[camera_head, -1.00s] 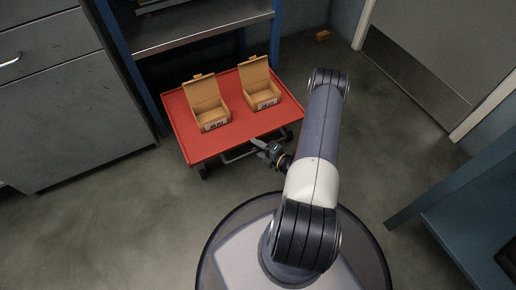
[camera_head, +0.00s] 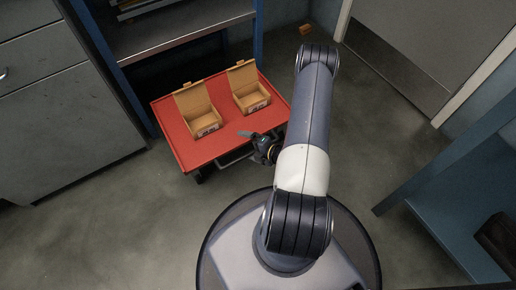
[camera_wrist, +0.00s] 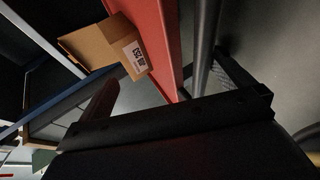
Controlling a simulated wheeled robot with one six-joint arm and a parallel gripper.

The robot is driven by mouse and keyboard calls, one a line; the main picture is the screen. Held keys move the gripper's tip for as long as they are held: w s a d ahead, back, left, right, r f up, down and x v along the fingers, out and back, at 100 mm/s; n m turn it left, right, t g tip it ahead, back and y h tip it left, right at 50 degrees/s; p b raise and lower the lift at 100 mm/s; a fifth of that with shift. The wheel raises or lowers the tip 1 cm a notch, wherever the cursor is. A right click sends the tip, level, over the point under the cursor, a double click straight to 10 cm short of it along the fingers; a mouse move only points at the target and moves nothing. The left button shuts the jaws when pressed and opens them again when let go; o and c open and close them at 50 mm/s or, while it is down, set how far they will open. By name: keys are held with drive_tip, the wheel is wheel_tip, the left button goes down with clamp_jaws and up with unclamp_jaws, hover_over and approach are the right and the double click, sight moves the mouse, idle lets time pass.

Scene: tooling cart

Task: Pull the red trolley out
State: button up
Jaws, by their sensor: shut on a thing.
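The red trolley (camera_head: 222,152) stands on the floor in front of a shelf unit in the head view, with its flat red top carrying two open cardboard boxes. A grey bar handle (camera_head: 238,156) runs along its near side, and shows in the wrist view (camera_wrist: 203,45) beside the red edge. My gripper (camera_head: 250,138) is at this near side, toward the right end, shut on the handle. The fingertips' contact is partly hidden by the gripper's own dark body in both views.
The left box (camera_head: 207,123) and right box (camera_head: 255,99) sit on the trolley top. A blue-posted shelf (camera_head: 185,40) stands behind, grey cabinets (camera_head: 70,110) at left. A blue bench (camera_head: 470,190) is at right. Floor left of my base is clear.

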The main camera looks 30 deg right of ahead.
drive_tip(key=shift+v, duration=1.25)
drive_tip(key=shift+c, duration=0.8)
drive_tip(key=shift+s+d+r, duration=0.1)
drive_tip(key=shift+s+d, duration=0.35)
drive_tip(key=shift+d, duration=0.05)
drive_tip(key=c, duration=0.8)
drive_tip(key=s+d+r, duration=0.1)
drive_tip(key=s+d, duration=0.2)
drive_tip(key=s, duration=0.4)
drive_tip(key=shift+s+p, duration=0.35)
